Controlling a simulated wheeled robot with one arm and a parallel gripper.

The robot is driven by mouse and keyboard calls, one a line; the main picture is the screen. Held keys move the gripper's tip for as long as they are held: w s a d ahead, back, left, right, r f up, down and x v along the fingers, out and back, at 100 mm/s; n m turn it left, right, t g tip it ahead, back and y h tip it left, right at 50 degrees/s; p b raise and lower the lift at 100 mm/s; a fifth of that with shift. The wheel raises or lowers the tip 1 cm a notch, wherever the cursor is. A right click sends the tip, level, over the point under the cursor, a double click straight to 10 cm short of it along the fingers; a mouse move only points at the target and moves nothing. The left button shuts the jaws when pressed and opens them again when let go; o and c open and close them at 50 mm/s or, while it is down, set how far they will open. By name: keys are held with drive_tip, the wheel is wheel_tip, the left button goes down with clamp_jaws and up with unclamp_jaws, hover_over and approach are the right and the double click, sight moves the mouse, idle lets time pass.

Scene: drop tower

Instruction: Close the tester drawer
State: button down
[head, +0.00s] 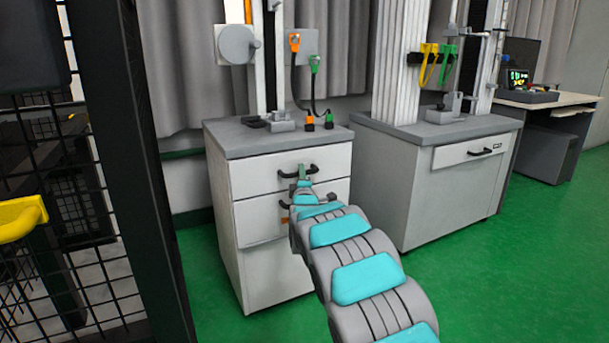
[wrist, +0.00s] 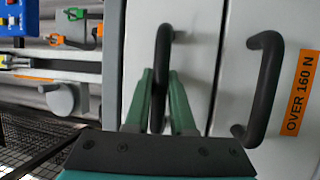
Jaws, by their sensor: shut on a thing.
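The near tester cabinet (head: 243,270) is pale grey with a dark top. Its upper drawer (head: 252,178) looks about flush with the cabinet, though a small gap is hard to judge. My gripper (head: 302,174) is at this drawer's front, shut on its black bar handle (head: 315,168). In the wrist view, the green fingers of my gripper (wrist: 159,90) lie on either side of the upper handle (wrist: 164,50). The drawer below (head: 258,219) has its own black handle (wrist: 263,85) beside an orange "OVER 160 N" label (wrist: 300,92). My arm hides part of the lower drawer.
A second tester cabinet (head: 435,205) with one drawer stands to the right. A black mesh fence (head: 150,170) and a yellow bin (head: 22,220) are on the left. Orange and green connectors (head: 315,66) hang above the near cabinet. Green floor (head: 500,290) is clear at right.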

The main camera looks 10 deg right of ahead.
drive_tip(key=shift+a+f, duration=0.1)
drive_tip(key=c, duration=0.8)
unclamp_jaws()
drive_tip(key=shift+w, duration=0.15)
drive_tip(key=shift+o, duration=0.2)
drive_tip(key=v, duration=0.7)
drive_tip(key=shift+s, duration=0.4)
